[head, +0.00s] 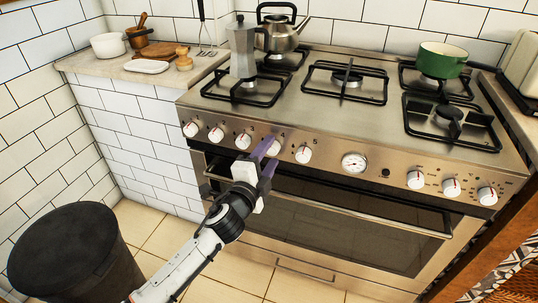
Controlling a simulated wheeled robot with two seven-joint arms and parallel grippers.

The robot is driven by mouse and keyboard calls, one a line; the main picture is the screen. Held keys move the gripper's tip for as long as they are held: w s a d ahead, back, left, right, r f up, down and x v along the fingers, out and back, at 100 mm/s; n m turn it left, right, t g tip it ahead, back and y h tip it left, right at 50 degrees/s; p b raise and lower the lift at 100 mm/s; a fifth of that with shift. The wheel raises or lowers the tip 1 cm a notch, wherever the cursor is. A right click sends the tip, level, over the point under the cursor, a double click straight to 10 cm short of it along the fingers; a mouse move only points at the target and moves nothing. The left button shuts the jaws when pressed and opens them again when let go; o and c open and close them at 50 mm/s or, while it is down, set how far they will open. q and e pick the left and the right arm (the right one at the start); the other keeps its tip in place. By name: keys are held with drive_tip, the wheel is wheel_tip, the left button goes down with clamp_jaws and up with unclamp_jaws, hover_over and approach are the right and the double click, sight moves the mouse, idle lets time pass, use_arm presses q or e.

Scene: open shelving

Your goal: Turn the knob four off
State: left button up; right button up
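Knob four (274,149) is a white knob on the stove's front panel, with the label 4 just above it. My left gripper (271,151) is in front of it, with its two purple fingers apart. One fingertip is at the knob's upper left and the other is below it, and they partly cover the knob. I cannot tell whether the fingers touch it. The knob's pointer mark is not clear. My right gripper is not in view.
Knob three (243,140) and knob five (303,154) flank it. The oven handle (330,208) runs below the panel. A moka pot (242,50), a kettle (280,30) and a green pot (442,61) stand on the stove. A dark bin (70,255) stands at lower left.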

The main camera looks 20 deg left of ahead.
use_arm(q)
drive_tip(key=s, duration=1)
drive_tip(key=shift+s+a+r+p, duration=0.15)
drive_tip(key=shift+a+r+p, duration=0.15)
drive_tip(key=shift+p, duration=0.1)
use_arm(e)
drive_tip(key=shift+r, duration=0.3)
use_arm(q)
drive_tip(key=s+d+f+n+g+p, duration=0.1)
drive_tip(key=s+f+n+g+p, duration=0.2)
drive_tip(key=s+f+n, duration=0.4)
drive_tip(key=s+d+f+n+g+h+p, duration=0.1)
drive_tip(key=s+f+n+g, duration=0.4)
drive_tip(key=s+f, duration=0.5)
drive_tip(key=s+d+n+p, duration=0.1)
drive_tip(key=s+n+p, duration=0.1)
drive_tip(key=s, duration=0.5)
drive_tip(key=shift+d+f+g+h, duration=0.15)
drive_tip(key=shift+d+g+h, duration=0.05)
drive_tip(key=shift+g+h, duration=0.1)
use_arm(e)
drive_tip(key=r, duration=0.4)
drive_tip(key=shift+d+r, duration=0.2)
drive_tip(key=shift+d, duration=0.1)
